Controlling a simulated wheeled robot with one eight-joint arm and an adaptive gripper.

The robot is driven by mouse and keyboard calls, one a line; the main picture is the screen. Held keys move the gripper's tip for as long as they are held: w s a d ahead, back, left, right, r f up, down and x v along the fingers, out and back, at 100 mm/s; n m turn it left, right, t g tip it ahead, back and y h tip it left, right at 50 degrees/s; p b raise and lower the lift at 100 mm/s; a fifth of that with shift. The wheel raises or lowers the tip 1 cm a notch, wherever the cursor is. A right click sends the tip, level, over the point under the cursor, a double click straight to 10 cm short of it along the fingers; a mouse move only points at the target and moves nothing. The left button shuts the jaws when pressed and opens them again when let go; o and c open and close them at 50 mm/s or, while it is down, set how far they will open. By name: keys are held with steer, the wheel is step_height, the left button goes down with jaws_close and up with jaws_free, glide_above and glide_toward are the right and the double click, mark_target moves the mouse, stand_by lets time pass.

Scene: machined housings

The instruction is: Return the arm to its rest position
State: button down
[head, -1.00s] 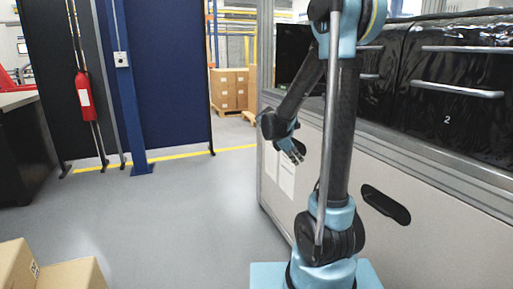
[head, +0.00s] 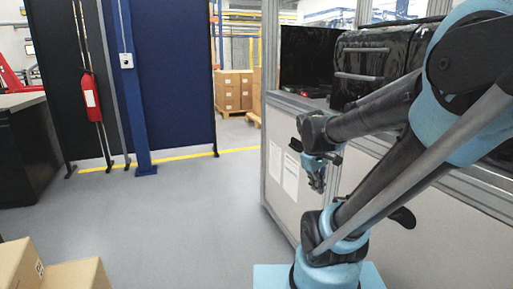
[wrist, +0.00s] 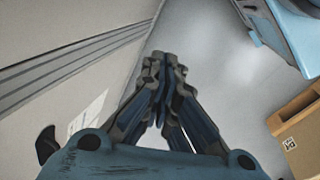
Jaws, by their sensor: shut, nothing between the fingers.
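My gripper (head: 318,186) hangs below the end of my arm in the head view, in front of the side panel of the grey cabinet. In the wrist view my gripper (wrist: 164,62) points down toward the floor, with its fingertips together and nothing between them. My arm is bent, with its elbow out at the right of the head view and the forearm reaching back left to the wrist. The gripper is apart from the cabinet panel as far as I can see.
Cardboard boxes (head: 75,274) are at the lower left. The floor (head: 185,215) between is clear.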

steer(key=s+a+f+m+y, duration=0.2)
steer(key=s+f+m, duration=0.2)
steer(key=s, duration=0.5)
steer(key=shift+a+f+m, duration=0.2)
steer(key=shift+a+m, duration=0.05)
steer(key=shift+m, duration=1.15)
steer(key=shift+w+f, duration=0.2)
steer(key=shift+w, duration=0.25)
steer(key=shift+s, duration=0.15)
